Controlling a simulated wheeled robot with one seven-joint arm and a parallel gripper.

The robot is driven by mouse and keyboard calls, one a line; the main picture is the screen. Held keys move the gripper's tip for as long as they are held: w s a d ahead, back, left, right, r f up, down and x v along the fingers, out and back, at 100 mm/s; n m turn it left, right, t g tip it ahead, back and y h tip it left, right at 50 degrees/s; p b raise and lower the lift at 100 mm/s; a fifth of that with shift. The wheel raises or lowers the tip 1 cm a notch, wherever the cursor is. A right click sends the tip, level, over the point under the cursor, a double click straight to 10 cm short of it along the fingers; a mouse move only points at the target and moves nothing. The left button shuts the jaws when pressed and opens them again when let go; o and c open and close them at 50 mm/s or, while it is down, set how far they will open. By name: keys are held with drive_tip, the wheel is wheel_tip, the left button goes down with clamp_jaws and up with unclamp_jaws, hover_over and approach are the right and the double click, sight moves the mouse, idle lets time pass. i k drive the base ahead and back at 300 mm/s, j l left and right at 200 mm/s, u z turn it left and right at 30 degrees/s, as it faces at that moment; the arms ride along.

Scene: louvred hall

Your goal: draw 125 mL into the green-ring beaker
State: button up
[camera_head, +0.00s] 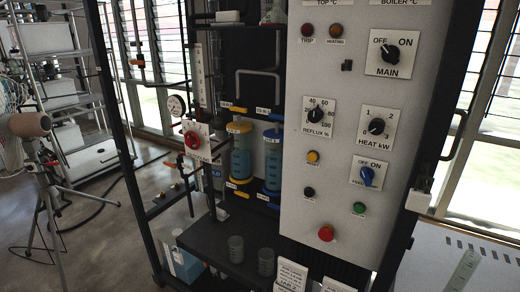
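Two small clear grey beakers stand on the dark shelf (205,240) at the bottom of the rig, a left one (236,249) and a right one (266,262). I cannot make out a green ring on either, and both look empty. Above them hang two vessels with blue liquid, one with yellow end caps (240,158) and one with blue end caps (272,162). Yellow and blue lever handles sit above and below these vessels. My gripper is not in view.
A white control panel (335,200) with knobs and a red button (326,233) stands right of the vessels. A red valve knob (192,139) and a gauge (177,105) are at left. Small label cards (291,274) stand in front. A tripod (50,185) stands far left.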

sight(236, 244)
drive_tip(key=i+j, duration=0.35)
drive_tip(key=j, duration=0.25)
drive_tip(key=i+j, duration=0.4)
drive_tip(key=j, duration=0.15)
drive_tip(key=i+j+u, duration=0.1)
drive_tip(key=i+j, duration=0.25)
drive_tip(key=j, duration=0.25)
drive_tip(key=i+j, duration=0.4)
drive_tip(key=j, duration=0.15)
